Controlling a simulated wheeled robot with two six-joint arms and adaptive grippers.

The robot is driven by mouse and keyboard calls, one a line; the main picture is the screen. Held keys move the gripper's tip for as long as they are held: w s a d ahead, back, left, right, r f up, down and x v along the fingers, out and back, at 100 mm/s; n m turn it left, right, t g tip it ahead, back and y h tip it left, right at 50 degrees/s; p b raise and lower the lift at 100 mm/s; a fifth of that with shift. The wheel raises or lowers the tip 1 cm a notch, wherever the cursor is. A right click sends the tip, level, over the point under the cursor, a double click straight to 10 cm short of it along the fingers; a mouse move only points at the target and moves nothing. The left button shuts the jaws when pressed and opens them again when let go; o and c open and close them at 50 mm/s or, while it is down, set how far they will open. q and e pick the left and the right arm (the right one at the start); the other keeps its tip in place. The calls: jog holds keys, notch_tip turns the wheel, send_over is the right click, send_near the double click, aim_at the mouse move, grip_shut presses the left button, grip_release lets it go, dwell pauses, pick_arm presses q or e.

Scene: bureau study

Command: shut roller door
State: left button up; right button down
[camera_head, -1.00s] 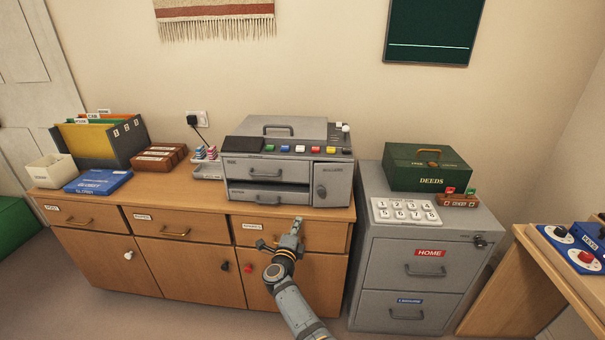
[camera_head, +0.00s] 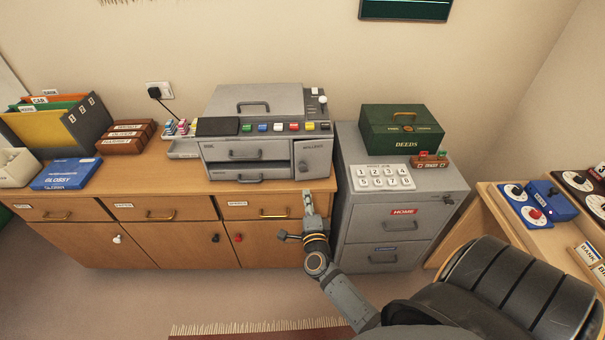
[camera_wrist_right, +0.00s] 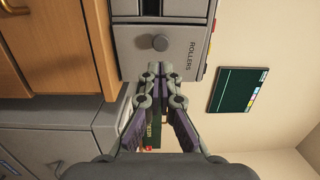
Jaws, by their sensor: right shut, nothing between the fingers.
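The roller door (camera_head: 314,161) is a grey panel at the right end of the grey printer's front (camera_head: 255,103). It carries a round knob and the label ROLLERS. It looks nearly flush with the front; I cannot tell whether it stands slightly ajar. In the right wrist view the door (camera_wrist_right: 185,35) shows sideways, with its knob (camera_wrist_right: 160,43) just beyond my fingertips. My right gripper (camera_head: 308,197) is shut and empty, below and in front of the door. Its closed fingers also show in the right wrist view (camera_wrist_right: 161,70). My left gripper is out of view.
The printer stands on a wooden sideboard (camera_head: 165,178). A grey filing cabinet (camera_head: 375,220) with a number pad (camera_head: 384,178) and a green deeds box (camera_head: 401,132) is close on the right. A dark chair (camera_head: 520,290) is at the lower right.

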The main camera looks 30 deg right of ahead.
aim_at(302, 169)
jog(key=x, duration=0.9)
jog(key=shift+w+d, duration=0.15)
jog(key=shift+w, duration=0.05)
